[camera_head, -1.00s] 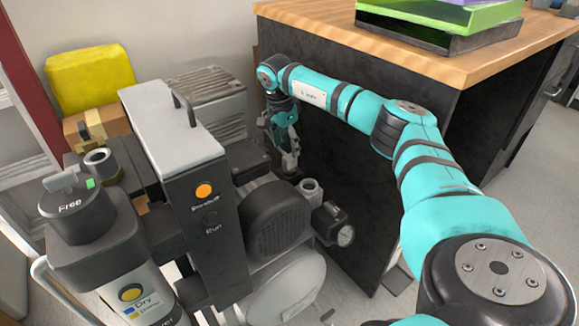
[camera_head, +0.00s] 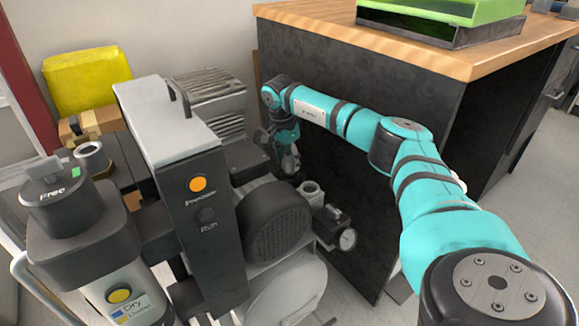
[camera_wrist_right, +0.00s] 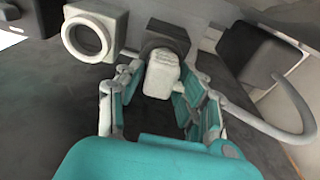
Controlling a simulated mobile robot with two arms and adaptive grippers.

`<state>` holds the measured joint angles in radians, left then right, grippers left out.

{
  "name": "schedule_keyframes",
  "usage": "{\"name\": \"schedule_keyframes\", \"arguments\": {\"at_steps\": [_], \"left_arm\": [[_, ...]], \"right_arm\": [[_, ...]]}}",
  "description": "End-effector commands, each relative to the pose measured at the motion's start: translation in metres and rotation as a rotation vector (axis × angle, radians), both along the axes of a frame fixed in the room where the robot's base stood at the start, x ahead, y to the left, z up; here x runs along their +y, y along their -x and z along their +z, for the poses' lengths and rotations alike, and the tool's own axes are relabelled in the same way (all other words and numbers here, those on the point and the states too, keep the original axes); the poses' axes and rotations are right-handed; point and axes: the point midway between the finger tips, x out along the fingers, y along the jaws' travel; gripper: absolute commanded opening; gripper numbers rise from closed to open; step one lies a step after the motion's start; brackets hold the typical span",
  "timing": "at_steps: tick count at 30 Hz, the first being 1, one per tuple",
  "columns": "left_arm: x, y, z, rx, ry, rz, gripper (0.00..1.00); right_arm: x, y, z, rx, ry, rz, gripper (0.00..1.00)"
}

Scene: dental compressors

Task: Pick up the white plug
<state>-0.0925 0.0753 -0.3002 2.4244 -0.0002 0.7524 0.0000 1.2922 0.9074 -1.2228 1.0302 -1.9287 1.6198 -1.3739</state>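The white plug (camera_wrist_right: 162,76) is a pale, rounded block in the wrist view, against a dark round socket (camera_wrist_right: 165,38). My right gripper (camera_wrist_right: 160,92) has its teal and grey fingers on either side of the plug. Narrow gaps seem to show beside the plug, so the fingers look open around it. In the head view my right gripper (camera_head: 288,163) points down behind the compressor, close to the dark cabinet side. The plug cannot be made out there. My left gripper is not in view.
The compressor with its grey-topped control box (camera_head: 170,125) and black motor cover (camera_head: 272,222) stands left of my right arm. A pressure gauge (camera_head: 347,239) sticks out nearby. The wooden-topped cabinet (camera_head: 330,40) is close behind the arm. A pale hose (camera_wrist_right: 285,125) curves at the right.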

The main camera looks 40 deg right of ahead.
Motion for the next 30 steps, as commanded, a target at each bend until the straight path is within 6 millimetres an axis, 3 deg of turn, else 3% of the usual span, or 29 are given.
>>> {"name": "schedule_keyframes", "arguments": {"at_steps": [1, 8, 17, 30], "left_arm": [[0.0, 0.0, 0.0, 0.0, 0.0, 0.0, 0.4], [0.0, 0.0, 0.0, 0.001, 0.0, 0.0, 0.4], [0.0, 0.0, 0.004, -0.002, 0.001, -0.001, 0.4], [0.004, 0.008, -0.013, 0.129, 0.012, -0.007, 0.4]], "right_arm": [[0.0, 0.0, 0.0, 0.0, 0.0, 0.0, 0.28], [0.0, 0.0, 0.0, 0.0, 0.0, 0.0, 0.0], [0.0, 0.0, 0.006, -0.001, 0.0, 0.0, 0.0], [0.0, -0.001, 0.087, -0.002, 0.0, 0.0, 0.0]]}}
